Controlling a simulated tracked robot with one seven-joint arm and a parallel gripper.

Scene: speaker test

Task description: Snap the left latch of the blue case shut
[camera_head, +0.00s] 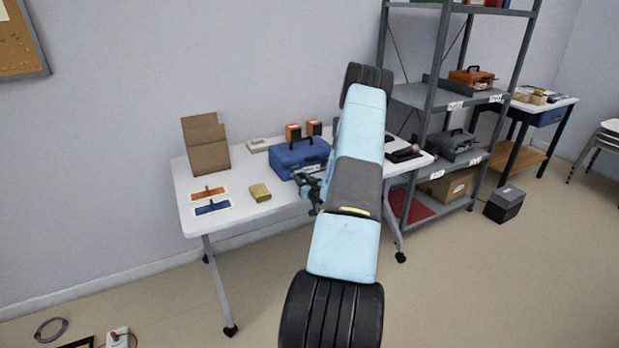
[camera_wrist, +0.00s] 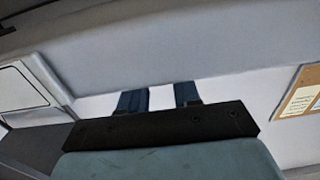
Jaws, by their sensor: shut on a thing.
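The blue case (camera_head: 290,158) stands closed-looking on the white table (camera_head: 238,224), its handle raised on top. My gripper (camera_head: 303,180) is at the front lower edge of the case, right of its middle. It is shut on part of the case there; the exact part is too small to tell. The latches cannot be made out. The wrist view shows a black bar with two dark blue upright pieces beyond it and no clear view of a latch.
Left of the case are a yellow sponge (camera_head: 260,192), two flat tools on cards and an open cardboard box (camera_head: 205,146). Two orange-black boxes (camera_head: 293,132) stand behind it. A grey shelf (camera_head: 441,100) is at right. My arm hides the table's middle right.

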